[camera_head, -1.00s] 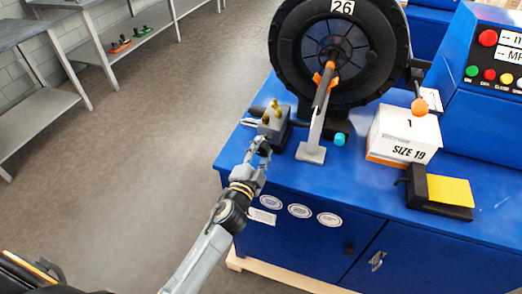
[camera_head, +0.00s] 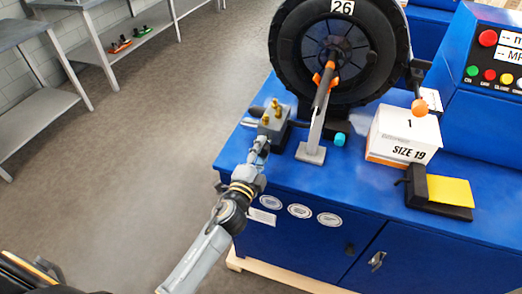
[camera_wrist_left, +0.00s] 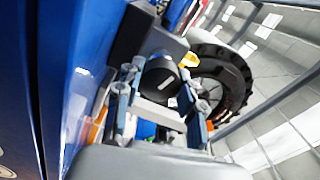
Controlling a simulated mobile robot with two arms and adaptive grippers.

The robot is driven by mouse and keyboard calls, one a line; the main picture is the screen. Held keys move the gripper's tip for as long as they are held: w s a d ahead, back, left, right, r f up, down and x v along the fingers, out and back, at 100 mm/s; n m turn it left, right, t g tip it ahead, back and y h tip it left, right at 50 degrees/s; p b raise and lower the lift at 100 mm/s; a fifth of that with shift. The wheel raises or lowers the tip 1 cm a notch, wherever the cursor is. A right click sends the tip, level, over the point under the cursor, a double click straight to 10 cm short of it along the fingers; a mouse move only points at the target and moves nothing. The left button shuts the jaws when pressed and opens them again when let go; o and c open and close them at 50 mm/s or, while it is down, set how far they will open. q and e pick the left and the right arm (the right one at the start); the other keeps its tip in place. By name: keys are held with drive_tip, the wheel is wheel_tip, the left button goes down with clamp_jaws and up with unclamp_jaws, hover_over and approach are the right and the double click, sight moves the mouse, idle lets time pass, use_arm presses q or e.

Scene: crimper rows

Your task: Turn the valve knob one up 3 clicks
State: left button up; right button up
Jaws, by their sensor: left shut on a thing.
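The grey valve block (camera_head: 273,122) with brass fittings on top sits at the left front edge of the blue machine bench (camera_head: 300,185). My left gripper (camera_head: 261,146) reaches up to the front of this block. In the left wrist view, a round black knob with a white mark (camera_wrist_left: 159,84) sits between the two fingers of my left gripper (camera_wrist_left: 163,72), which is shut on it. In the head view the knob is hidden behind the gripper. My right gripper is in neither view.
A large black wheel marked 26 (camera_head: 385,50) stands behind the block. A grey upright post with a foot (camera_head: 311,153) and a turquoise cap (camera_head: 339,139) stand to its right. A box marked SIZE 19 (camera_head: 405,137) is farther right. The floor at left (camera_head: 140,170) is clear.

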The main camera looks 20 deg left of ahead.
use_arm(q)
drive_tip(key=o, duration=1.2)
drive_tip(key=s, duration=1.2)
drive_tip(key=shift+a, duration=0.15)
